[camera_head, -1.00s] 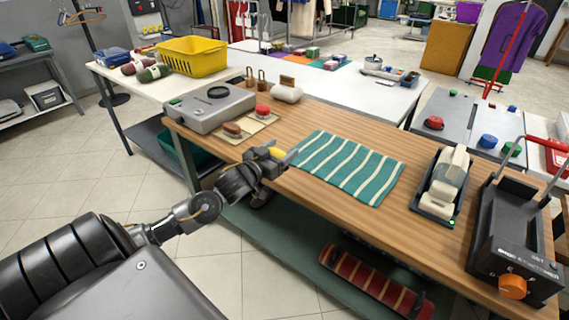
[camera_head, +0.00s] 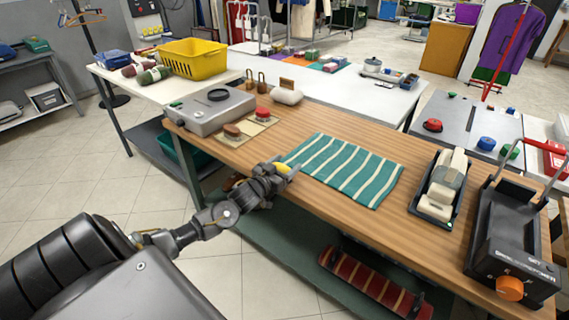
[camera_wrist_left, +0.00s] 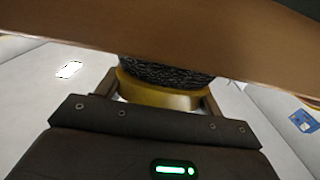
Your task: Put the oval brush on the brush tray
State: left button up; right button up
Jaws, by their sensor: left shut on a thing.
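My left gripper (camera_head: 284,170) is shut on a yellow brush with dark bristles, apparently the oval brush (camera_wrist_left: 160,92). In the head view the brush shows only as a small yellow patch between the fingers, by the front edge of the wooden table beside the striped cloth. In the left wrist view the brush sits between both fingers, with a brown wooden band crossing above it. A flat tan tray (camera_head: 248,130), apparently the brush tray, lies farther back on the table. It bears a brown brush (camera_head: 232,130) and a red-topped one (camera_head: 262,114). My right gripper is out of view.
A green striped cloth (camera_head: 345,168) lies right of my left gripper. A grey box-like device (camera_head: 210,110) stands behind the tray. A white iron-like tool (camera_head: 440,185) and a black machine (camera_head: 512,235) stand at the right. Bare wood lies between gripper and tray.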

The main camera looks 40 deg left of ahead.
pick_arm(q)
jog(key=shift+f, duration=0.2)
jog(key=o, duration=1)
